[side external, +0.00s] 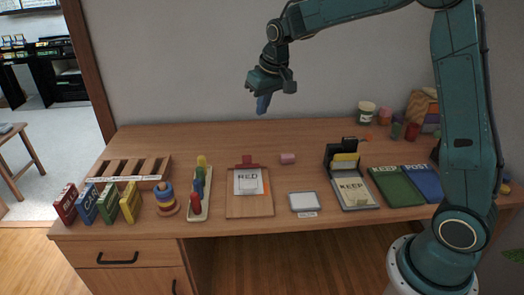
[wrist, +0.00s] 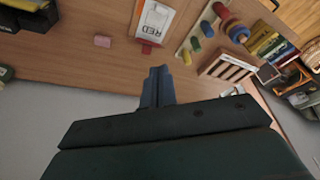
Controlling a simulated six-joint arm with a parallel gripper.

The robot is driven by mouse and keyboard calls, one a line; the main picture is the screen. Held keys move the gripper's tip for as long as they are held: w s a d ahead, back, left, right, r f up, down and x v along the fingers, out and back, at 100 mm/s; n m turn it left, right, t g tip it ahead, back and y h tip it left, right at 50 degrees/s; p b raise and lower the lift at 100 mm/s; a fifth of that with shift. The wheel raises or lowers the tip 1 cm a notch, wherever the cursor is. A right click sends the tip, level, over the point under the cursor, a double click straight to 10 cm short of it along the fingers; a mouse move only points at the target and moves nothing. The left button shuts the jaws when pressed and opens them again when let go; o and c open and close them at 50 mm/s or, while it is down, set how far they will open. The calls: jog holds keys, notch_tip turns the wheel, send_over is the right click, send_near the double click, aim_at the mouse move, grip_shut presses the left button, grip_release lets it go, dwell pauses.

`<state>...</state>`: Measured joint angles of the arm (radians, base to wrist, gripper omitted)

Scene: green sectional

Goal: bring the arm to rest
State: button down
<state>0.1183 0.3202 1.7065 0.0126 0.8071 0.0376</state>
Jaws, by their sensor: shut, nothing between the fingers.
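My gripper (side external: 263,104) is raised well above the back of the wooden desk (side external: 300,140), in front of the grey wall. Its blue fingers are shut and point down, with nothing between them. In the wrist view, the shut fingers (wrist: 158,72) show at the middle, above the dark gripper body. No object touches the gripper.
The air around the gripper is clear.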

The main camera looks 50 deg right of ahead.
jog(key=s+a+r, duration=0.1)
jog(key=s+a, duration=0.1)
jog(key=s, duration=0.8)
jog(key=s+a+r+n+t, duration=0.1)
jog(key=s+a+r, duration=0.1)
jog(key=s, duration=0.9)
jog(key=s+a+r+n+t, duration=0.1)
jog(key=s+a, duration=0.1)
jog(key=s, duration=0.8)
jog(key=shift+s+r+y, duration=0.3)
jog(key=shift+r, duration=0.1)
